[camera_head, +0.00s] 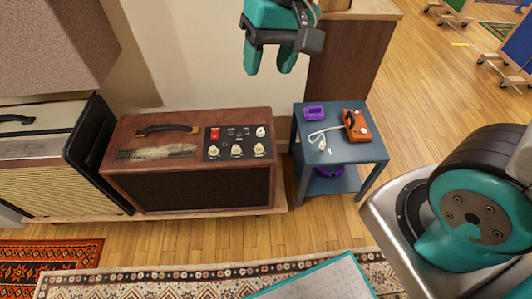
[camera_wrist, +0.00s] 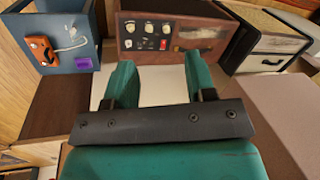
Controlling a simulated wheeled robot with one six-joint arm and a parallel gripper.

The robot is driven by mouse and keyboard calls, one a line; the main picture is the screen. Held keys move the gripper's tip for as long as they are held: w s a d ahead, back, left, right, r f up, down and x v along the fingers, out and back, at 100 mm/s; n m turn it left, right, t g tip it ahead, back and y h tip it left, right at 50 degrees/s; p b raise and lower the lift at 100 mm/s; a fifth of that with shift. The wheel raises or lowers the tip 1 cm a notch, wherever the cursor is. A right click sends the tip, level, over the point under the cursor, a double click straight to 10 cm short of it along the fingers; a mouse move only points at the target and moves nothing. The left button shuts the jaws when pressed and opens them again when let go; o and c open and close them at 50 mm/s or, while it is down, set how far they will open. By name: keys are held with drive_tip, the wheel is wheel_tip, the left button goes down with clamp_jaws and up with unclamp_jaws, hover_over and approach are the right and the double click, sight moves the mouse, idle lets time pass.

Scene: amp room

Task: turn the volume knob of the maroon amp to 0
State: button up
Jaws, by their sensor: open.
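The maroon amp (camera_head: 196,183) stands on a low wooden board against the wall, with a black handle (camera_head: 167,129) on its top. Its black control panel (camera_head: 238,143) carries several cream knobs and a red switch (camera_head: 214,134). The labels are too small to read, so I cannot tell which knob is the volume knob or where it points. My gripper (camera_head: 270,62) is open and empty, above and to the right of the panel and apart from it. In the wrist view, the amp (camera_wrist: 165,38) appears inverted beyond my open fingers (camera_wrist: 163,78).
A blue-grey side table (camera_head: 346,150) right of the amp holds an orange pedal (camera_head: 356,125), a purple box (camera_head: 314,112) and a white cable. A cream-fronted amp (camera_head: 60,180) and a large brownish box (camera_head: 55,45) stand at left. Patterned rugs (camera_head: 140,280) lie in front.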

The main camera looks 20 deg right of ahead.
drive_tip(key=w+d+f+m+h+b, duration=0.1)
drive_tip(key=w+f+m+b, duration=0.2)
drive_tip(key=w+f, duration=0.3)
drive_tip(key=w+f+m+b, duration=0.2)
drive_tip(key=w+f+b, duration=0.15)
drive_tip(key=f, duration=0.55)
drive_tip(key=m+h+b, duration=0.2)
drive_tip(key=m+b, duration=0.3)
drive_tip(key=m, duration=0.1)
hover_over(258, 145)
wheel_tip(258, 145, down, 14)
wheel_tip(258, 145, down, 16)
drive_tip(key=shift+s+f+b, duration=0.15)
drive_tip(key=shift+b, duration=1)
drive_tip(key=c, duration=0.9)
